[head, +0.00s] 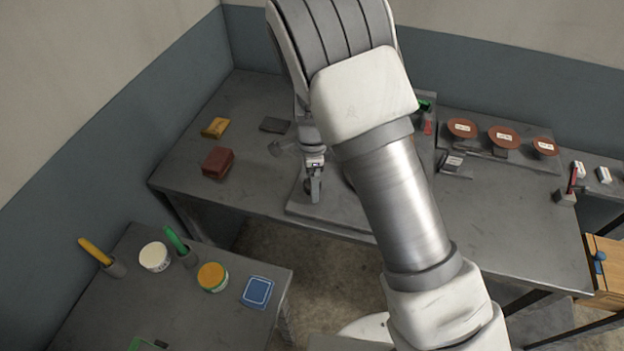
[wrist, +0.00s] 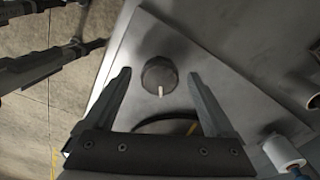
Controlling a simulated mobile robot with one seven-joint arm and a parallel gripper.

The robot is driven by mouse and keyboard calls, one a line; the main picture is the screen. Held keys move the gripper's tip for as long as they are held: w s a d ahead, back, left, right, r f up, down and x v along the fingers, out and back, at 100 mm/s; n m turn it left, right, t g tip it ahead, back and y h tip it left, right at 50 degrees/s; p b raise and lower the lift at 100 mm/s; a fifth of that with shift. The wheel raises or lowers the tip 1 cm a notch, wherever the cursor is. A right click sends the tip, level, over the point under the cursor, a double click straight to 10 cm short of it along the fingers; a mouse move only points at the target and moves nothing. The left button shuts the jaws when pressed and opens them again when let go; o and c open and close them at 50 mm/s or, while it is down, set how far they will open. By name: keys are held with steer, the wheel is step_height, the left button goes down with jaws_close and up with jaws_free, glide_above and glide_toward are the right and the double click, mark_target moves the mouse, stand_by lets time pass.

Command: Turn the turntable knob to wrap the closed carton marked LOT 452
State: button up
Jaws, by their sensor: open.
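The dark round knob (wrist: 160,74), with a pale pointer mark, sits on the grey turntable base plate (wrist: 235,95) in the wrist view. My gripper (wrist: 158,80) is open, with one finger on each side of the knob and a visible gap to each. A dark curved edge, perhaps the turntable (wrist: 150,127), shows behind my gripper's palm. In the head view my gripper (head: 314,188) points down over the front left of the base plate (head: 335,212). My arm hides most of the turntable there. The carton marked LOT 452 cannot be made out in either view.
A yellow block (head: 215,128) and a red block (head: 218,163) lie left on the bench. Labelled brown discs (head: 503,137) stand on the right. A white roll (wrist: 283,153) is near the base plate. A side table (head: 205,315) holds tubs. Bench between the red block and base plate is clear.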

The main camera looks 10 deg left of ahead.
steer(key=c, duration=1.4)
steer(key=shift+o, duration=0.2)
steer(key=shift+n, duration=0.4)
steer(key=n+b, duration=0.2)
steer(key=n, duration=0.3)
steer(key=shift+n, duration=0.3)
steer(key=n+b, duration=0.2)
steer(key=n, duration=0.4)
steer(key=n+b, duration=0.1)
steer(key=n, duration=0.5)
steer(key=shift+n, duration=0.3)
steer(key=n, duration=0.5)
steer(key=shift+b, duration=0.3)
steer(key=shift+n, duration=0.4)
